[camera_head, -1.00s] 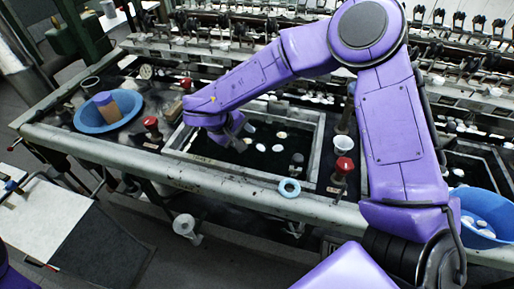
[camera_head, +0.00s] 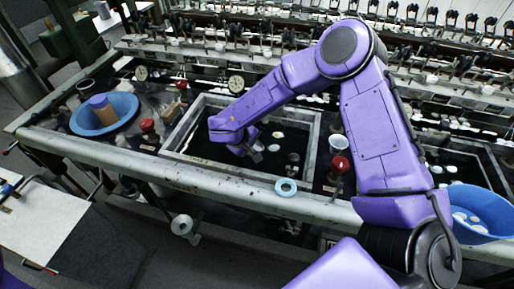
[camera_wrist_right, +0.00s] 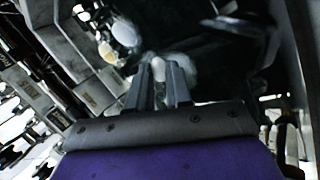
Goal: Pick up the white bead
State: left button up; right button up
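My right gripper (camera_head: 257,153) reaches down into the dark framed basin (camera_head: 319,125) in the middle of the head view. Small white oval pieces lie there, one (camera_head: 274,148) just right of the fingertips. In the right wrist view my gripper's two fingers (camera_wrist_right: 159,72) stand apart with a narrow gap. A rounded white piece (camera_wrist_right: 157,63) shows at the gap, in line with the fingertips; I cannot tell if they touch it. Which white piece is the bead is unclear. My left gripper is out of view.
A blue bowl (camera_head: 128,118) with a brown and purple cylinder stands left. Another blue bowl (camera_head: 490,236) with white pieces stands right. A light blue ring (camera_head: 286,187) lies on the front rail. Red knobs (camera_head: 341,162) and a white cup (camera_head: 338,143) stand beside the basin.

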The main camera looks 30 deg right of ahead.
jog(key=s+a+r, duration=0.5)
jog(key=s+r, duration=0.8)
jog(key=shift+a, duration=0.2)
